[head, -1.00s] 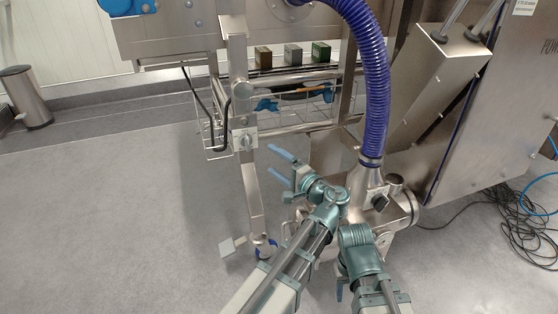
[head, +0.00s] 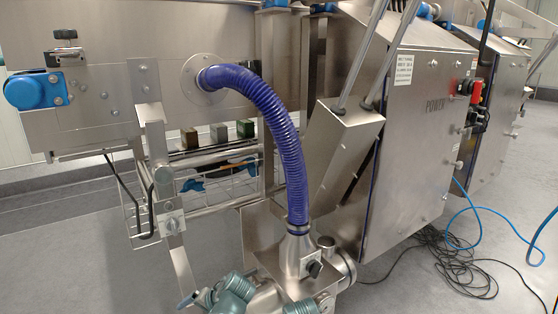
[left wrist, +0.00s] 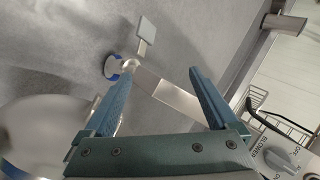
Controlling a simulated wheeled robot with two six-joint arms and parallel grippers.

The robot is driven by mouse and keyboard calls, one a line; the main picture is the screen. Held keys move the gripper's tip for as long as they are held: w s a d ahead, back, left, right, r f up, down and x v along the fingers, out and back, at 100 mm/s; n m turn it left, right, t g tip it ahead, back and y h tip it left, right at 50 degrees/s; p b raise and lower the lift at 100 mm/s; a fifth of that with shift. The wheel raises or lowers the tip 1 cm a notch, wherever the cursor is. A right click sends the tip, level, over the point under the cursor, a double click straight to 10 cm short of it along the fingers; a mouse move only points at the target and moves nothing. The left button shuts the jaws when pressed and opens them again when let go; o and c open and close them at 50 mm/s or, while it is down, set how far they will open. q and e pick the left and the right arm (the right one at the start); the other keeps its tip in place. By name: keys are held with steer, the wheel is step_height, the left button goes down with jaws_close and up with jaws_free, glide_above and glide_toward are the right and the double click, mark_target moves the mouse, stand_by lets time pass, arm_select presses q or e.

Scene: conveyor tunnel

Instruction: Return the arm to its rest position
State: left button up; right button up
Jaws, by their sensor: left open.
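My left gripper (left wrist: 159,73) is open in the left wrist view. Its two blue fingers stand wide apart with nothing between them. Beyond them are the floor and a steel machine leg (left wrist: 168,94) with a blue-ringed foot. In the head view, only part of my left gripper (head: 188,300) shows at the bottom edge, in front of the machine's lower frame. A teal joint of my right arm (head: 308,306) shows at the bottom; its gripper is out of view.
A purple hose (head: 283,133) curves down to a steel fitting (head: 299,262). A steel cabinet (head: 420,130) and loose black cables (head: 450,265) are at right. Open floor lies at left.

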arm_select(q)
steer(key=s+d+f+n+g+h, duration=0.2)
steer(key=s+d+f+h, duration=0.4)
steer(key=s+d+h, duration=0.15)
steer(key=s+d+r+m+p, duration=0.1)
steer(key=s+d+r+p, duration=0.1)
steer(key=d+r+p, duration=0.35)
steer(key=s+d+r+m+g+y+p, duration=0.1)
steer(key=s+d+r+m+p, duration=0.1)
steer(key=r+p, duration=0.65)
steer(key=s+d+r+m+p, duration=0.1)
steer(key=s+d+r+p, duration=0.15)
steer(key=r+p, duration=0.45)
step_height(320, 180, up, 35)
steer(key=w+p, duration=0.1)
steer(key=p, duration=3.3)
steer(key=shift+d+p, duration=0.3)
steer(key=shift+d, duration=0.1)
